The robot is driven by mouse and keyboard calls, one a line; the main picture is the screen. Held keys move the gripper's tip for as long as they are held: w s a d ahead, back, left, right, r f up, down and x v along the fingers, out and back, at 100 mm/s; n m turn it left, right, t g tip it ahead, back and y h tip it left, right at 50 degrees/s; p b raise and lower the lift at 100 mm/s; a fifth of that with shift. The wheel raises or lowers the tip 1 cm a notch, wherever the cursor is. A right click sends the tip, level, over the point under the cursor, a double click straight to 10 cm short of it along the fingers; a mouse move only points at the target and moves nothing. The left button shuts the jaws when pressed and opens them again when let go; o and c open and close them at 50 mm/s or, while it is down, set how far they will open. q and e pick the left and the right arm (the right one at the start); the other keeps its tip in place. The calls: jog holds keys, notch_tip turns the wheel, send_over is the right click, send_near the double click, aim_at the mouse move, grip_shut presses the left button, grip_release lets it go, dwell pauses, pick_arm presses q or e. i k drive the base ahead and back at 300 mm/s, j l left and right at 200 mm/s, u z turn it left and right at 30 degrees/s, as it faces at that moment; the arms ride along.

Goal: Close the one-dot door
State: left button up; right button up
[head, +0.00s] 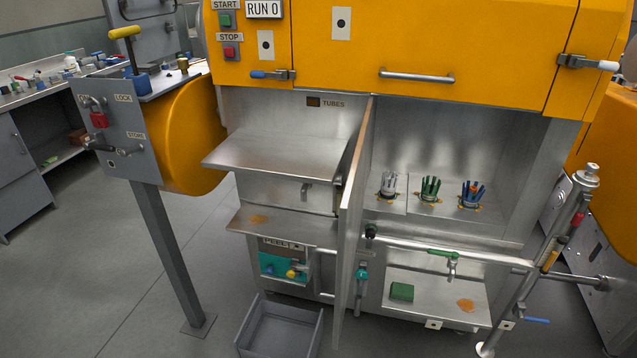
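A steel door (352,220) stands open in the middle of the machine, seen nearly edge-on and swung out toward me. I cannot make out any dot mark on it. To its right is an open steel compartment (471,140) with several coloured finger-like cups inside. White plates with one dark dot each are on the orange front, one on the left panel (265,46) and one on the wide upper orange door (341,23). That upper door looks shut and has a bar handle (417,76). Neither of my grippers is in view.
Latches sit at the left (273,75) and right (586,63) of the orange door. A grey bin (280,329) is on the floor below. A steel shelf (281,150) juts out left. A pipe stand (545,262) rises at right.

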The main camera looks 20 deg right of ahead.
aim_at(352, 200)
jog(key=i+j, duration=0.55)
jog(key=i+j+z, duration=0.1)
jog(key=z, duration=0.25)
jog(key=i+j+z, duration=0.1)
jog(key=z, duration=0.25)
jog(key=j+z, duration=0.2)
jog(key=z, duration=0.65)
jog(key=i+j, duration=0.05)
